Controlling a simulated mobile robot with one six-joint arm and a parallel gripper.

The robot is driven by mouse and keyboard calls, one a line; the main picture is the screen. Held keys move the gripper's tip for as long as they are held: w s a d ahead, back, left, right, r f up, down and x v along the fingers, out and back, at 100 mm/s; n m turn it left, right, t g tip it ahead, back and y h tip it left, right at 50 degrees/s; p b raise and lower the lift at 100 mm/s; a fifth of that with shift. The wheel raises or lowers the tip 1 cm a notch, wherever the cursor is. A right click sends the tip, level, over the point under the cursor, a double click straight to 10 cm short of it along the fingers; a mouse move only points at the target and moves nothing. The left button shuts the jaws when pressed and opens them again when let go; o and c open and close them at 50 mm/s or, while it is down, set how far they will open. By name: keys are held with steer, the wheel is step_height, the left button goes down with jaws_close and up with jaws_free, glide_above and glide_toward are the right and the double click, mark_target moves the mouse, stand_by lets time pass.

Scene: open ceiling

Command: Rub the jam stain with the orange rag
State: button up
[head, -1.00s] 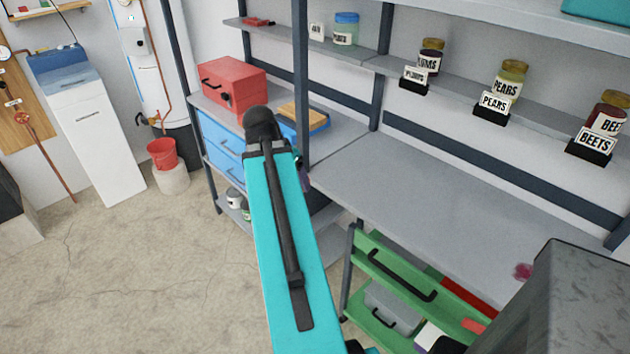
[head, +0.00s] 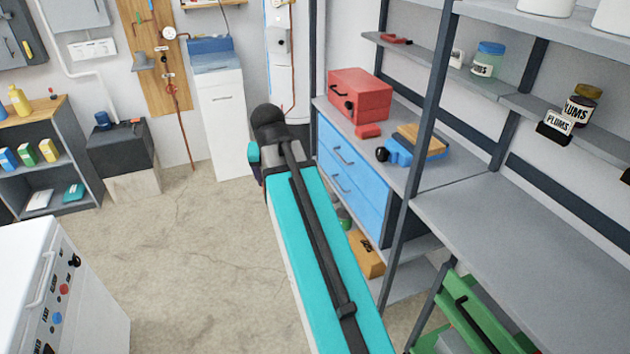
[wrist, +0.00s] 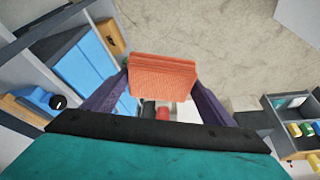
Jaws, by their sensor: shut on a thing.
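The orange rag (wrist: 162,72) shows in the wrist view as a folded, ribbed block. My gripper (wrist: 163,90) is shut on it, with a purple finger at each side. The rag is held in the air, with the concrete floor and furniture behind it. In the head view my teal arm covers the middle and hides the gripper and rag. The jam stain is not seen in either view now.
Grey shelving with a bare worktop (head: 545,255) stands at the right. A red box (head: 360,97) and blue drawers (head: 350,175) are beyond my arm. A white appliance (head: 55,290) is at the lower left. Open concrete floor (head: 190,250) lies between.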

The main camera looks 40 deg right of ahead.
steer(key=w+a+r+n+y, duration=0.1)
steer(key=w+a+n, duration=0.2)
steer(key=a, duration=0.8)
steer(key=w+a+r+n+t+y, duration=0.1)
steer(key=w+a+r+n, duration=0.1)
steer(key=a, duration=0.8)
steer(key=shift+w+a+r+n+y, duration=0.35)
steer(key=shift+w+n, duration=0.4)
steer(key=shift+n, duration=0.35)
steer(key=shift+f, duration=0.1)
